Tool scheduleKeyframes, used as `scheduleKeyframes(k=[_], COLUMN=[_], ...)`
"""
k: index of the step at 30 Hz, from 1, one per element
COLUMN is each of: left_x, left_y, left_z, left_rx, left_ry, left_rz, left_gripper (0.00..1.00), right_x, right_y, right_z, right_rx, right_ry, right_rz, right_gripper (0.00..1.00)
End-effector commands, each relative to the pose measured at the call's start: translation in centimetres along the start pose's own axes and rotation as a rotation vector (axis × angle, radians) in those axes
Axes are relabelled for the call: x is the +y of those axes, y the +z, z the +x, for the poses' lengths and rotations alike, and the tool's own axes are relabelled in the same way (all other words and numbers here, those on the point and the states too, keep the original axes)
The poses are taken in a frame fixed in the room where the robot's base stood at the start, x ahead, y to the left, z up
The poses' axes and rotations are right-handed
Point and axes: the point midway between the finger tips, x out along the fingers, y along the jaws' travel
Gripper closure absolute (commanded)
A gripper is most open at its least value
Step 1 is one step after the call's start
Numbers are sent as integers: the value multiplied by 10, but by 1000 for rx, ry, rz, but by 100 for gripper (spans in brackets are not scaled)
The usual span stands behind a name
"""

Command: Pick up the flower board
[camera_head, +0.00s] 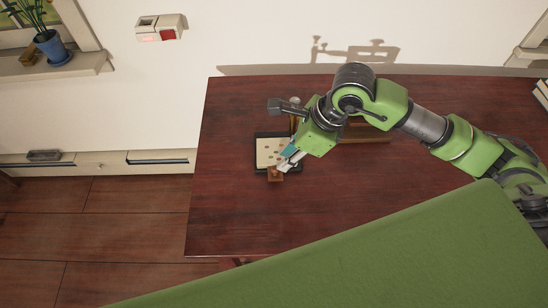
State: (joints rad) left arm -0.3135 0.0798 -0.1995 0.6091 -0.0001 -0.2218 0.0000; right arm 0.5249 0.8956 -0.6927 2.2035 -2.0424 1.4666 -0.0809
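A small cream board with dark spots and a dark frame (265,151) lies on the red-brown table, left of its middle. I take it for the flower board, but its pattern is too small to read. A small brown block (276,175) is at its near edge. My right gripper (284,167) reaches down from the right over the board's right side, with its tips close to the brown block. I cannot tell whether they touch it or whether the fingers are open. The gripper hides part of the board. My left gripper is out of view.
The wooden table (232,215) has free room left of and in front of the board. A wooden piece (365,134) stands behind my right arm. A potted plant (52,47) is on the windowsill at upper left. The table's front right is hidden.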

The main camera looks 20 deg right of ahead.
Motion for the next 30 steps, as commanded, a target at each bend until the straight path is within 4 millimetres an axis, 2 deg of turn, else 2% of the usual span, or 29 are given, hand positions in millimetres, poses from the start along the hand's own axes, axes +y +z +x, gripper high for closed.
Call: scheduleKeyframes(k=[6, 10, 15, 23, 25, 30], left_x=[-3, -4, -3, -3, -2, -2], left_y=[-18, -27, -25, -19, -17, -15], left_z=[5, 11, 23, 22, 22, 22], left_rx=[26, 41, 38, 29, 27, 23], left_ry=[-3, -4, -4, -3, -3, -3], left_rz=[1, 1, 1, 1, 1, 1], left_gripper=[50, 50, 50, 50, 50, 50], right_x=[1, 2, 2, 2, 2, 2], right_y=[0, 1, 1, 2, 2, 2], right_z=[12, 30, 56, 58, 58, 57], right_rx=[0, 0, 0, 0, 0, -1], right_ry=[2, 4, 1, 0, 0, -1], right_rz=[0, 0, 0, -1, -1, -1], right_gripper=[80, 80, 80, 80, 98, 100])
